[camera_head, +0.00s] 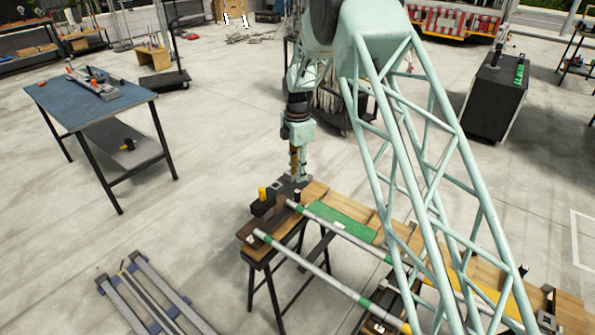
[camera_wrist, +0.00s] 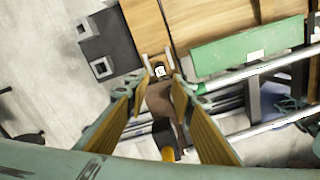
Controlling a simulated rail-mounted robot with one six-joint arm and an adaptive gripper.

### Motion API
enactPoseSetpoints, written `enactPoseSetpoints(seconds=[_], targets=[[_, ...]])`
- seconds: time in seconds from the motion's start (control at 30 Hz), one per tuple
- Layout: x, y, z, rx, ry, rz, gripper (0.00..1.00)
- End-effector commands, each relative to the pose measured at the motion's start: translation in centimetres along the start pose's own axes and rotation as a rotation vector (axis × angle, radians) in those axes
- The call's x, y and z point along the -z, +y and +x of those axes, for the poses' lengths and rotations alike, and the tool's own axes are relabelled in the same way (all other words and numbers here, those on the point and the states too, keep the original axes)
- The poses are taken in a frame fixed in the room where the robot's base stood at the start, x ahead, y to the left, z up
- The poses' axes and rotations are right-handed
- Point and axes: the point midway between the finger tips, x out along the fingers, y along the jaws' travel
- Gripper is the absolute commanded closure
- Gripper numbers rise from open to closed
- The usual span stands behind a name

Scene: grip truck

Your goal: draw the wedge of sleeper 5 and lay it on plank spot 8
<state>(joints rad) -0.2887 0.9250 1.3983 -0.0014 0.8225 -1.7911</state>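My gripper (camera_wrist: 161,66) points down over the left end of the long bench; it also shows in the head view (camera_head: 296,180). Its two fingertips stand apart, on either side of a small piece with a white tag (camera_wrist: 160,72). I cannot tell whether they touch it. A dark brown wooden piece (camera_wrist: 158,98) shows between the fingers; whether it is the wedge or part of a sleeper is unclear. A yellow-topped black piece (camera_head: 262,194) stands left of my gripper. A green board (camera_head: 340,222) with a white tag lies to the right, also in the wrist view (camera_wrist: 245,50). Sleeper and spot numbers are unreadable.
Pale rails with green bands (camera_head: 312,268) run along the bench. Dark square plates (camera_wrist: 103,69) lie beside wooden planks (camera_wrist: 146,32). A blue-topped table (camera_head: 90,100) stands at left. Grey rails (camera_head: 150,295) lie on the floor at front left. Open floor separates them.

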Motion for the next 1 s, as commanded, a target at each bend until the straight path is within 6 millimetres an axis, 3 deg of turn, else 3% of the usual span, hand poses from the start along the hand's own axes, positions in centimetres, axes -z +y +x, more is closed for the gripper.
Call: enactPoseSetpoints(seconds=[1.0], targets=[[0.0,0.0,11.4,0.0,0.0,0.0,0.77]])
